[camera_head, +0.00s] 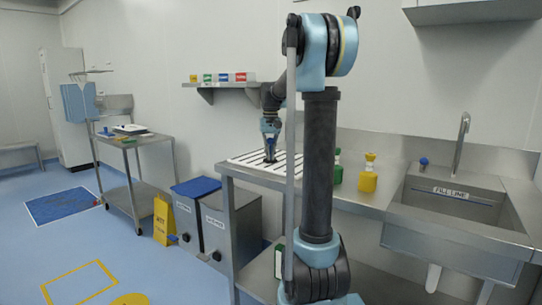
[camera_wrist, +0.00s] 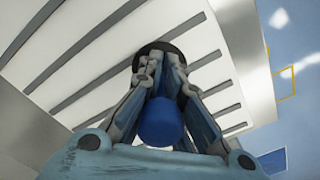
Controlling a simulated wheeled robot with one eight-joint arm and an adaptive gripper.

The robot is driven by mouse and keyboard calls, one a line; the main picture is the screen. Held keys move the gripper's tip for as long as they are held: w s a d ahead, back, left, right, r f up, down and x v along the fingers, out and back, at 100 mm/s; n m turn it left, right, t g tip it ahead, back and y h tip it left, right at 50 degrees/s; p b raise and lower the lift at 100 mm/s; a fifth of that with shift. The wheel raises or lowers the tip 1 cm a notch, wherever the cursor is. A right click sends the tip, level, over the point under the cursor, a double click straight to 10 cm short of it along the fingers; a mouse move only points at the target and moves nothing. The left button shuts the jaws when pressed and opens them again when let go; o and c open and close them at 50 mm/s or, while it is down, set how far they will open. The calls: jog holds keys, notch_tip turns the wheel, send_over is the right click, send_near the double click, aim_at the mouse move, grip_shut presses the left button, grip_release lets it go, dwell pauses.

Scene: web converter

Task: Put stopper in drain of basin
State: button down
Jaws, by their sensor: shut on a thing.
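My gripper (camera_head: 270,155) points down over the white ribbed rack (camera_head: 245,160) at the left end of the steel counter. In the wrist view my gripper (camera_wrist: 162,68) is shut on the stopper, which shows as a dark round disc (camera_wrist: 176,50) at the fingertips. A blue rounded part (camera_wrist: 161,122) sits between the fingers; I cannot tell whether it belongs to the stopper. The disc is close to or on the slats; I cannot tell which. The steel basin (camera_head: 450,200) with a FILL LINE label is at the right. Its drain is hidden.
A yellow bottle (camera_head: 368,177) and a green-topped bottle (camera_head: 337,172) stand on the counter between rack and basin. A tall faucet (camera_head: 461,140) and a blue knob (camera_head: 423,162) are at the basin's back. Two grey bins (camera_head: 232,225) stand left of the counter.

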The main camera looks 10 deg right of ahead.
jog(key=c, duration=1.8)
grip_release()
jog(key=shift+o, duration=0.2)
